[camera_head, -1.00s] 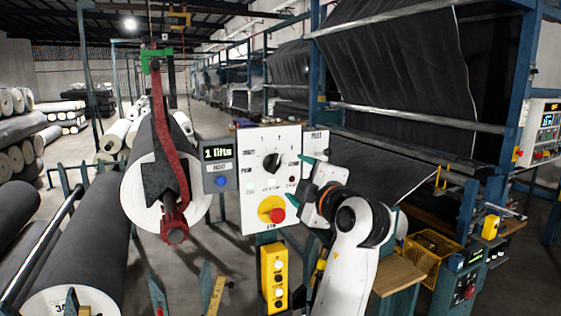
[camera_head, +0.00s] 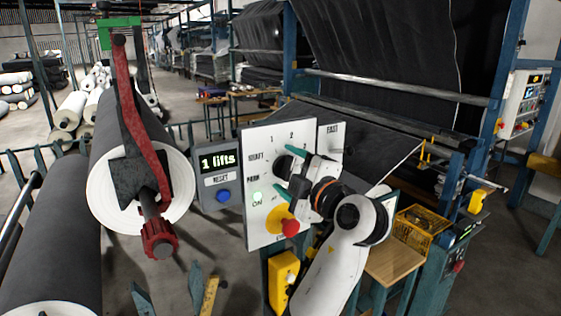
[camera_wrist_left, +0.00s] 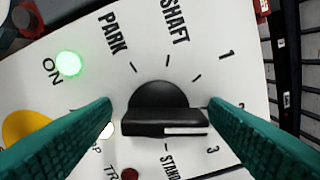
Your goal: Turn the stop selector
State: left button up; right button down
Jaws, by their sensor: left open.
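The stop selector (camera_head: 283,163) is a black rotary knob on a white panel (camera_head: 262,140). In the head view it is partly hidden by my left gripper (camera_head: 284,170). In the left wrist view the selector (camera_wrist_left: 160,98) lies between the open teal fingers of the left gripper (camera_wrist_left: 160,105), one on each side. Its bar lies across the gap, with its white mark toward the right, near 2 and 3. I cannot tell whether the fingers touch it. Labels PARK, SHAFT and 1 show around it. A green ON lamp (camera_wrist_left: 69,64) is lit. My right gripper is out of view.
A red button (camera_head: 290,228) on a yellow disc sits low on the panel, close under the gripper. A large grey roll (camera_head: 141,187) with a red clamp is further left.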

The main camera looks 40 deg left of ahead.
pick_arm(q)
jog(key=shift+s+d+r, duration=0.1)
jog(key=shift+d, duration=0.35)
jog(key=shift+c, duration=0.9)
jog(key=c, duration=0.8)
jog(key=shift+m+b, duration=1.25)
jog(key=shift+m, duration=0.05)
jog(key=shift+m+b, duration=0.65)
jog(key=shift+m, duration=0.45)
jog(key=shift+m+b, duration=0.5)
jog(key=shift+m, duration=1)
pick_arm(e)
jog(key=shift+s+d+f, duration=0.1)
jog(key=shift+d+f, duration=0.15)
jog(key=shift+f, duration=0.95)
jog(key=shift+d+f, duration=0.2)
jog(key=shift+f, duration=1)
pick_arm(q)
jog(key=shift+r, duration=0.1)
